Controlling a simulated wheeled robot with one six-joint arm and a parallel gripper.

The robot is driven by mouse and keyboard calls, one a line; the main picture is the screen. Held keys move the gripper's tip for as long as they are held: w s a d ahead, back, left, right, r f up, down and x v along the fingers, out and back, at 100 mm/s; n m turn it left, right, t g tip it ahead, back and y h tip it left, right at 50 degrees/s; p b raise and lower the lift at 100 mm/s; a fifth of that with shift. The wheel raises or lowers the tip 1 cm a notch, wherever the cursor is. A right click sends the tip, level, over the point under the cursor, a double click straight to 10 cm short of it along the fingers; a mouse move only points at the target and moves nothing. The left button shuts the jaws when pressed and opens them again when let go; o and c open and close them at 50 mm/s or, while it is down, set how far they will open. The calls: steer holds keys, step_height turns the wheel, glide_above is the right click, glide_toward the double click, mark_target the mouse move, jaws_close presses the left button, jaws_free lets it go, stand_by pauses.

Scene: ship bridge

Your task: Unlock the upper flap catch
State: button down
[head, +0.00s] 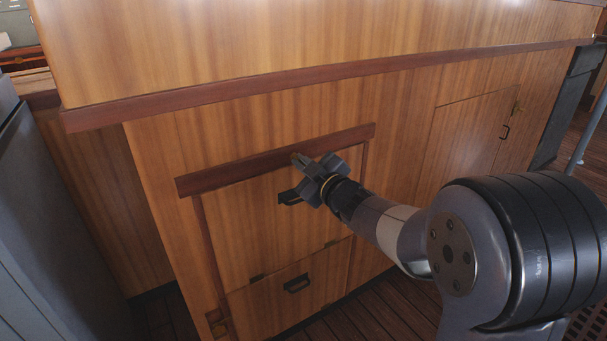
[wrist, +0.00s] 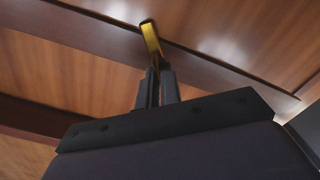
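The upper flap (head: 240,220) is a wooden panel in the cabinet front, under a dark red-brown rail (head: 225,176). A black handle (head: 290,198) is near its top edge, partly hidden by my gripper. My gripper (head: 301,161) is at the rail, above the handle. In the wrist view the brass upper flap catch (wrist: 151,38) is a narrow upright bar across the dark rail. Its near end goes down between my two fingers (wrist: 157,80), which are close together on either side of it. The catch is hardly visible in the head view.
Below is a lower flap (head: 265,305) with a black handle (head: 297,284). A cabinet door (head: 465,140) with a dark handle is to the right. A long rail (head: 330,79) juts out above. A grey cabinet (head: 40,220) stands at left.

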steer(key=n+b, duration=0.7)
steer(key=n, duration=0.3)
steer(key=shift+a, duration=0.1)
steer(key=shift+n, duration=0.3)
stand_by(0.3)
steer(key=c, duration=1.8)
jaws_free()
steer(key=shift+o, duration=1)
steer(key=shift+a+f, duration=0.1)
steer(key=shift+f, duration=0.05)
